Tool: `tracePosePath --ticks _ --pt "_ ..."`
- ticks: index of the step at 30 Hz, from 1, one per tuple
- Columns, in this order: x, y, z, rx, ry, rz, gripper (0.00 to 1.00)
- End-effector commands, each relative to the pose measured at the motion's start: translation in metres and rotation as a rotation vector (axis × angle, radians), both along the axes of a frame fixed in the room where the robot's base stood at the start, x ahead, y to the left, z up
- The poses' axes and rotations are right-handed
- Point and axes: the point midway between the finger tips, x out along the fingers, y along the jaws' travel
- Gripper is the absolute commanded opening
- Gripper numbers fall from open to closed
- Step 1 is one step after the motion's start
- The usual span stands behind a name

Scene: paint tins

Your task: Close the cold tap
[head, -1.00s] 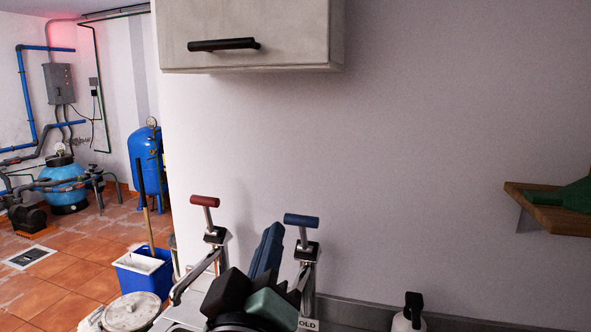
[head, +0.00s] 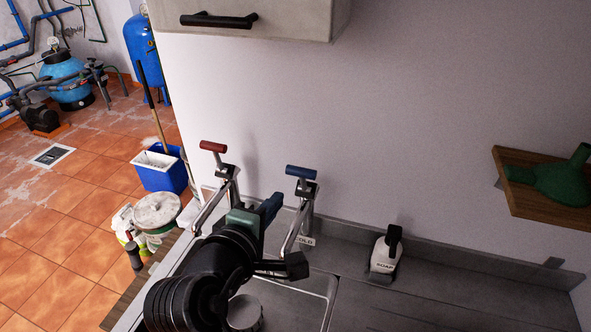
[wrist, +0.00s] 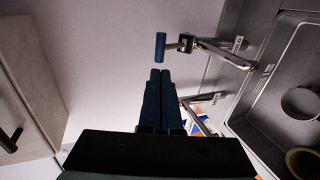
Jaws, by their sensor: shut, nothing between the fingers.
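The cold tap has a blue T-shaped handle (head: 300,172) on a chrome body, with a COLD label (head: 306,240) at its base. The blue handle also shows in the wrist view (wrist: 160,47). My gripper (head: 273,200) is shut and empty, its dark blue fingers together, left of the cold tap in the head view. In the wrist view the fingertips (wrist: 160,72) point at the handle, with a small apparent gap; contact is not visible. The other tap has a red handle (head: 212,146) and stands to the left.
A sink basin (head: 328,300) lies below the taps, with a round metal object (head: 244,312) in it. A soap bottle (head: 387,252) stands right of the taps. A wall cabinet (head: 270,15) hangs above. A wooden shelf (head: 530,200) juts out at right.

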Motion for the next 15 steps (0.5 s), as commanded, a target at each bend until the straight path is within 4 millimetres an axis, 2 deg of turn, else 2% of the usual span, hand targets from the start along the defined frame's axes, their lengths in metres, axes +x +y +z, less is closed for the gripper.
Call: tracePosePath --ticks 6,15 --pt "0.036 -0.013 -0.011 0.001 0.001 -0.003 0.0" --pt "0.08 -0.027 -0.027 0.003 -0.001 -0.002 0.0"
